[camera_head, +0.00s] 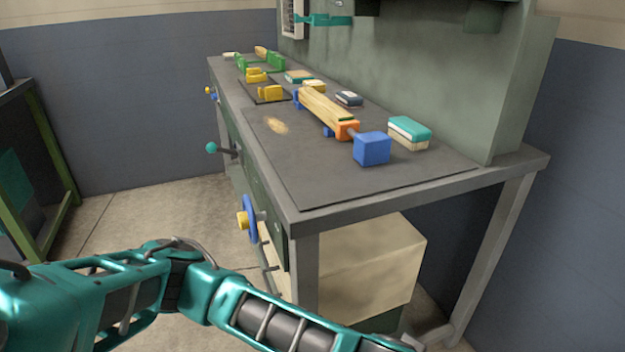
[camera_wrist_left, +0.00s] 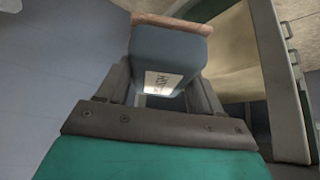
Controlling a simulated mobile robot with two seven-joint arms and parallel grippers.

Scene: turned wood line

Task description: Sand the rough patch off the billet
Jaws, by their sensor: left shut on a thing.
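The billet (camera_head: 318,106) is a long pale wooden piece on the workbench, lying between blue and orange holders. The orange holder (camera_head: 347,130) is at its near end, with a blue block (camera_head: 372,149) beyond it on a short rod. I cannot make out a rough patch on the billet for certain. My left gripper (camera_wrist_left: 165,92) is shut on a dark blue-grey block with a brown face (camera_wrist_left: 172,50), which looks like a sanding block. In the head view my left arm runs along the bottom and its gripper is out of frame. My right gripper is not in view.
The workbench (camera_head: 385,203) has a dark mat with a tan spot (camera_head: 277,126). A teal-and-white block (camera_head: 409,133), a small dark blue block (camera_head: 349,98) and yellow pieces (camera_head: 270,92) stand on it. A knob and a blue wheel (camera_head: 249,218) stick out in front. A beige box (camera_head: 365,265) sits below.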

